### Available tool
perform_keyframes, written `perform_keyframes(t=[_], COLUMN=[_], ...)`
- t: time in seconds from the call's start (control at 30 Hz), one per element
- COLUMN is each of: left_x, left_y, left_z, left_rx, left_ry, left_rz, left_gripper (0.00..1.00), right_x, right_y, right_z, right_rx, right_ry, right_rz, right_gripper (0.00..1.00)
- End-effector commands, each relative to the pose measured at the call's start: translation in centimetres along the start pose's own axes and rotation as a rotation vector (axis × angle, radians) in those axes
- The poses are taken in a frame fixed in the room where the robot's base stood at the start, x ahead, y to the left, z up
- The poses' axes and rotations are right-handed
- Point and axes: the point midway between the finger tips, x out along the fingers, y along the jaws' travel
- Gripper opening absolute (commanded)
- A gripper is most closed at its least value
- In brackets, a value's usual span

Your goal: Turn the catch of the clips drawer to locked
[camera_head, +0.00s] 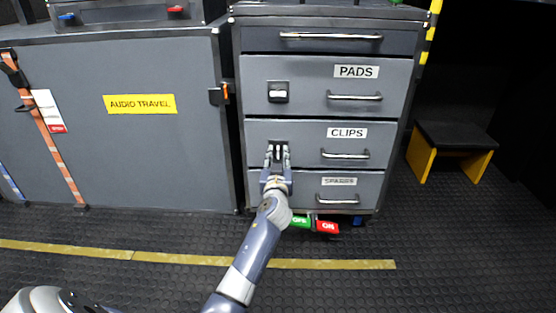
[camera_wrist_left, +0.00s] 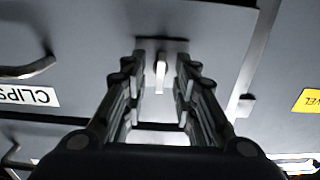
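The clips drawer (camera_head: 308,134) is a grey drawer front with a "CLIPS" label and a bar handle; it is closed. Its catch sits at the left of the front and is mostly hidden by my gripper in the head view. My left gripper (camera_head: 277,156) is at the catch. In the wrist view its fingers (camera_wrist_left: 160,88) stand open on either side of the lever, with a gap at both sides. My right gripper is not in view.
Above is the pads drawer (camera_head: 310,76) with its own catch (camera_head: 278,92); below is the spares drawer (camera_head: 350,196). A grey case (camera_head: 170,150) labelled "AUDIO TRAVEL" stands at left. A black and yellow step stool (camera_head: 455,140) stands at right. The floor in front is clear.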

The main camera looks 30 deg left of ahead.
Motion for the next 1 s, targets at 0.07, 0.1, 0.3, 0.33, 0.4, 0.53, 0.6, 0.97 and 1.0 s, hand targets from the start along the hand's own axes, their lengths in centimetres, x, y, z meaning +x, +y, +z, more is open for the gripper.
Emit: perform_keyframes(t=[0.07, 0.1, 0.3, 0.33, 0.4, 0.53, 0.6, 0.97, 1.0], left_x=[0.54, 0.7, 0.84, 0.83, 0.82, 0.81, 0.81, 0.84, 0.84], left_y=[-0.05, -0.05, -0.04, -0.05, -0.05, -0.05, -0.05, -0.07, -0.07], left_z=[0.06, 0.04, -0.05, -0.05, -0.04, -0.03, -0.05, -0.14, -0.16], left_rx=[0.001, 0.0, 0.0, 0.0, 0.0, 0.0, 0.0, 0.02, 0.03], left_ry=[0.0, 0.0, 0.0, 0.0, 0.0, 0.0, 0.0, 0.001, 0.002], left_rz=[0.0, 0.0, 0.0, 0.0, 0.0, 0.0, 0.0, -0.001, -0.001], left_gripper=[0.27, 0.27, 0.27, 0.27, 0.24, 0.0, 0.0, 0.0, 0.0], right_x=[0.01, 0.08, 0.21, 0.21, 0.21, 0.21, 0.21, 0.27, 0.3], right_y=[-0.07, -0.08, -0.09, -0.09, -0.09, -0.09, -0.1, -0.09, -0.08], right_z=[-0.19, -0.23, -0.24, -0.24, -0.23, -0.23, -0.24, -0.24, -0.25], right_rx=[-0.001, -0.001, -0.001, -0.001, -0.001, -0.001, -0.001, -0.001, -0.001], right_ry=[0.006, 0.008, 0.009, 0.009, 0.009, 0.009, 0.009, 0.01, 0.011], right_rz=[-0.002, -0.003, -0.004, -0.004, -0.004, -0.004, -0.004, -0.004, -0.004], right_gripper=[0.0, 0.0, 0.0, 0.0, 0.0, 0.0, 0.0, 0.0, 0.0])
